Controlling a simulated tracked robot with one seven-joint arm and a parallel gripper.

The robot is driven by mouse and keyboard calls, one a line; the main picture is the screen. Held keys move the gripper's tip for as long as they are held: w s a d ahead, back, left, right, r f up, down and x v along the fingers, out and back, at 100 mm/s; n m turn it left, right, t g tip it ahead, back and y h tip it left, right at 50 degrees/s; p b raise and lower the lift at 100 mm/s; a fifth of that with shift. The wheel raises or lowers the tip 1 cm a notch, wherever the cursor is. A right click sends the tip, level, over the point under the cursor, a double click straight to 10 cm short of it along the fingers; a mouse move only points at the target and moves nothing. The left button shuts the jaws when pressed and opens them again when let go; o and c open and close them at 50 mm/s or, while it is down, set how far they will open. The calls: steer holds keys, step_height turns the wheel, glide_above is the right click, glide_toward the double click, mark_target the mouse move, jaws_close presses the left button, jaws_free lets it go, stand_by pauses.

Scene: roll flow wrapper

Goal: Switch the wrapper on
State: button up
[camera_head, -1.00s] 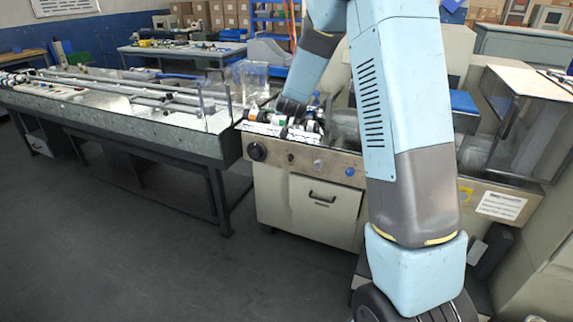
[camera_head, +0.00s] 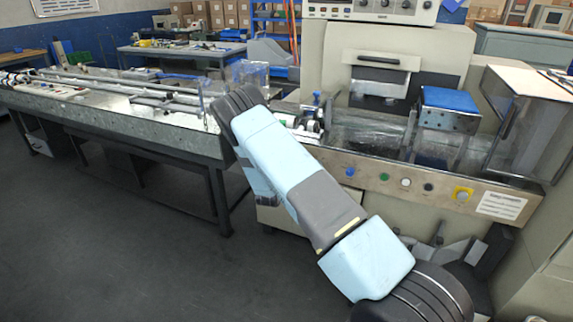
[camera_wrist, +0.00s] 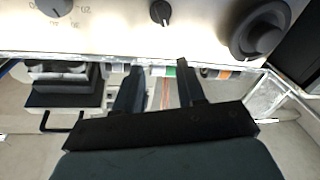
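The wrapper's front panel (camera_head: 500,198) runs along the machine in the head view. In the wrist view, the panel face (camera_wrist: 115,25) fills the top, with a small black switch knob (camera_wrist: 163,12), a grey dial with markings (camera_wrist: 54,6) at left and a large black round knob (camera_wrist: 258,28) at right. My gripper (camera_wrist: 160,68) is open and empty. Its two fingers are apart, with the tips just below the small knob in the picture; I see no contact. In the head view, my arm hides the gripper and the left part of the panel.
A long infeed conveyor (camera_head: 110,108) stands at left. The floor (camera_head: 110,250) in front is clear.

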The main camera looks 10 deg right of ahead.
steer(key=s+a+f+n+t, duration=0.1)
steer(key=s+f+n+t, duration=0.25)
steer(key=f, duration=0.55)
steer(key=x, duration=1.2)
steer(key=shift+w+d+m, duration=0.15)
steer(key=shift+d+m, duration=0.2)
steer(key=shift+d, duration=0.05)
steer(key=shift+r, duration=0.1)
